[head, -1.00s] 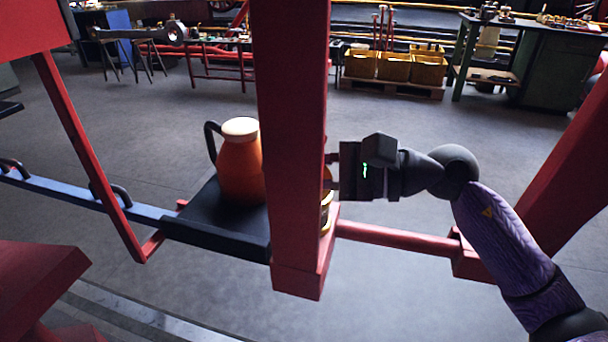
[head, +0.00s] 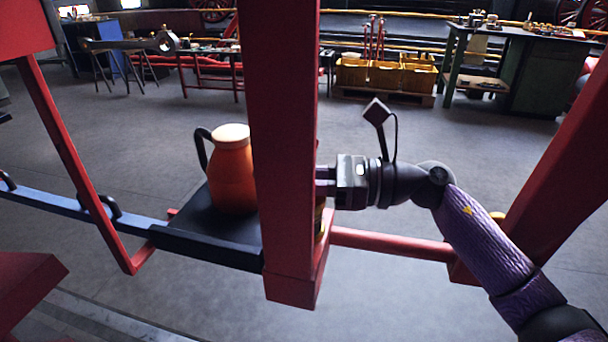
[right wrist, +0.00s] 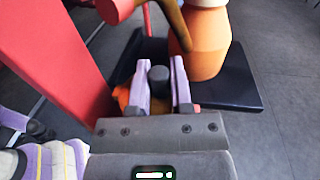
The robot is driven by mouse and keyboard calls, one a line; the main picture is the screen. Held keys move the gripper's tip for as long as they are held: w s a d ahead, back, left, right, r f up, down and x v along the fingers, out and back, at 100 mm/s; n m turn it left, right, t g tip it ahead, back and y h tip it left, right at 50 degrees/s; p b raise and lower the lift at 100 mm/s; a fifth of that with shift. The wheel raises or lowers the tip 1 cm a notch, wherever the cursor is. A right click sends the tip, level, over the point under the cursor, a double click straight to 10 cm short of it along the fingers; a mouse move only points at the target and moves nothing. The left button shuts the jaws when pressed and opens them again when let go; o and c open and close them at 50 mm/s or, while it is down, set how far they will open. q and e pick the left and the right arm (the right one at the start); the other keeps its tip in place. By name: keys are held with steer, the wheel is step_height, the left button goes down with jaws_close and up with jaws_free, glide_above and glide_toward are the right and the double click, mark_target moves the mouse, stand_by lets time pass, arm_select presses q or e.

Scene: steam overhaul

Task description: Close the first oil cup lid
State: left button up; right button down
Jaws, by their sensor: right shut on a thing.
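My right gripper (right wrist: 160,88) has its two pale fingers closed around a dark, round-topped knob (right wrist: 158,76). I cannot tell from this view whether the knob belongs to the oil cup lid. In the head view the right gripper (head: 326,180) reaches in from the right, and its fingertips are hidden behind the red post (head: 284,150). A sliver of a yellow and dark thing (head: 320,216) shows below the fingers at the post's edge; most of it is hidden, and it may be the oil cup. My left gripper is not in view.
An orange jug (head: 232,178) with a pale top and dark handle stands on a black shelf (head: 205,237) left of the post. A red crossbar (head: 390,242) runs below my right arm. A steel rod end (head: 165,42) shows at upper left. Open floor lies behind.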

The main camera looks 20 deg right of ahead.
steer(key=shift+f+m, duration=0.2)
steer(key=shift+m, duration=0.2)
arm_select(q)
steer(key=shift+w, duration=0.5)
arm_select(e)
steer(key=c, duration=0.5)
jaws_free()
steer(key=shift+d, duration=0.1)
steer(key=shift+c, duration=0.2)
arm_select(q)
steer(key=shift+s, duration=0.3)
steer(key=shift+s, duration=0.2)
